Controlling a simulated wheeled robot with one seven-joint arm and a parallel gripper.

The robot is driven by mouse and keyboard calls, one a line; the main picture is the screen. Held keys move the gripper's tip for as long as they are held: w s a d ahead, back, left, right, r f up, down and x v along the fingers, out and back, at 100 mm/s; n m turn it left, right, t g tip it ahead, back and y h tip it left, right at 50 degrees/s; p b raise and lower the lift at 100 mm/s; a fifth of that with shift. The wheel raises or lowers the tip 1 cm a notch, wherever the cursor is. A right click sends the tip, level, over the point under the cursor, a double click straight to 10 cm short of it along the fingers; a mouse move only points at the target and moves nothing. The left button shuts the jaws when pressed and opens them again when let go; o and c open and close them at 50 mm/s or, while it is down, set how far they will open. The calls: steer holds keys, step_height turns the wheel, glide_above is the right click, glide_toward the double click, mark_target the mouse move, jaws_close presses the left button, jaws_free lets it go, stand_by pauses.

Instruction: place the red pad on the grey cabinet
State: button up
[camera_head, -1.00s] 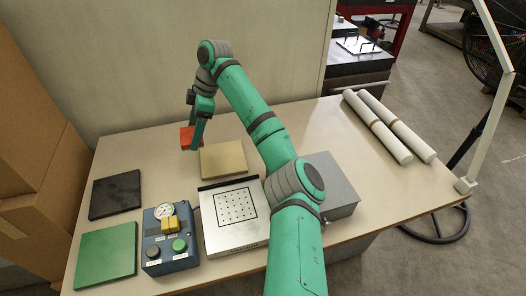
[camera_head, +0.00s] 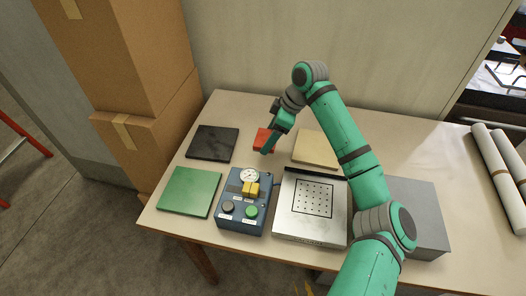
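The small red pad (camera_head: 261,135) is at the back of the table, between a black pad and a beige pad, and is partly hidden by my gripper. I cannot tell whether the fingers are open or shut on the pad, or whether the pad lies on the table. The grey cabinet (camera_head: 422,217) is a plain grey box at the right, with a flat bare top, partly hidden behind my arm.
The table (camera_head: 240,110) also holds a black pad (camera_head: 212,143), a green pad (camera_head: 189,191), a beige pad (camera_head: 317,148), a blue control box (camera_head: 243,213), a dotted metal plate (camera_head: 310,205) and white rolls (camera_head: 497,170). Cardboard boxes (camera_head: 150,130) stand at the left.

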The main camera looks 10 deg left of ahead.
mark_target(263, 159)
steer(key=a+f, duration=0.1)
steer(key=s+f, duration=0.1)
steer(key=shift+s+a+f, duration=0.2)
steer(key=shift+a+f, duration=0.15)
steer(key=shift+f, duration=0.05)
steer(key=shift+s+a+f, duration=0.1)
steer(key=shift+a+f, duration=0.05)
steer(key=shift+f, duration=1.55)
steer(key=shift+f, duration=0.15)
steer(key=o, duration=1)
steer(key=shift+o, duration=1)
steer(key=shift+s, duration=0.1)
steer(key=v, duration=1.2)
